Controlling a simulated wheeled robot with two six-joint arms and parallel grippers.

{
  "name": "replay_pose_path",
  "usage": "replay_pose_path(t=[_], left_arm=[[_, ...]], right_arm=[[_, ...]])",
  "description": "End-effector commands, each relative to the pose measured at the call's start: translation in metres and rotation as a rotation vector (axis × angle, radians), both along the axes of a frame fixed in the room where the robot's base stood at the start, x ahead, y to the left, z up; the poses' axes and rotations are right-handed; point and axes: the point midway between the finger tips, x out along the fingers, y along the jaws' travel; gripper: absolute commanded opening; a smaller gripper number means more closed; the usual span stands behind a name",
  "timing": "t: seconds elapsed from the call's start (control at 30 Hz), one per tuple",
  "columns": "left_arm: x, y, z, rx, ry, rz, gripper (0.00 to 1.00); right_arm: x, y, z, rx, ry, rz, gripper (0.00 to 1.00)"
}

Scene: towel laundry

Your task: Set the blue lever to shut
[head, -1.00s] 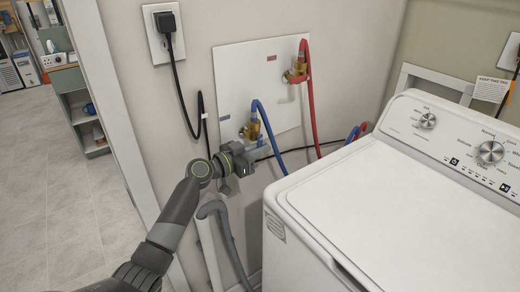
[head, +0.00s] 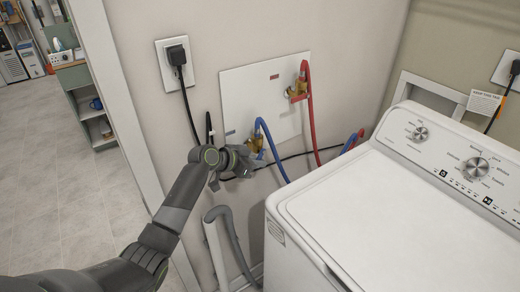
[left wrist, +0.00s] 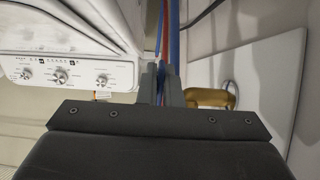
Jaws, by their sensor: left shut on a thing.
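The blue hose (head: 268,140) runs from the brass cold-water valve (head: 257,143) low on the white wall plate. My left gripper (head: 250,160) is at this valve, just below and in front of it. Its fingers are shut on the blue lever, which they and the gripper body mostly hide in the head view. In the left wrist view the two fingers (left wrist: 161,84) are close together with a sliver of blue between them, and the brass valve (left wrist: 212,98) is just right of them. The lever's exact angle cannot be told. My right gripper is not in view.
A second brass valve (head: 297,89) with a red hose (head: 311,115) is higher on the wall plate (head: 240,87). The white washing machine (head: 350,210) stands close on the right. A black cord and a grey drain hose (head: 232,235) hang near my arm.

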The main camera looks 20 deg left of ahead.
Motion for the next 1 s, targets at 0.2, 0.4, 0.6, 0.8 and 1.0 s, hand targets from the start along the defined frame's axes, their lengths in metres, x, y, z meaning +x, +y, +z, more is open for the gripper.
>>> replay_pose_path(t=[0.2,0.4,0.6,0.8,1.0], left_arm=[[-0.005,0.003,0.015,0.125,0.165,-0.001,0.00],[-0.009,0.006,0.019,0.242,0.314,-0.001,0.00],[-0.012,0.008,0.024,0.359,0.464,-0.001,0.00],[-0.014,0.010,0.027,0.471,0.608,-0.002,0.00],[-0.015,0.011,0.030,0.555,0.712,-0.001,0.00]], right_arm=[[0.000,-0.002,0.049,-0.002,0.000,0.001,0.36],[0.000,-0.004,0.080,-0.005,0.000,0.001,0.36],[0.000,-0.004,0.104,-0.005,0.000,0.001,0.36],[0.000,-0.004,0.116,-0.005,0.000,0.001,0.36],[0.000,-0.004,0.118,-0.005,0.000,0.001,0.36]])
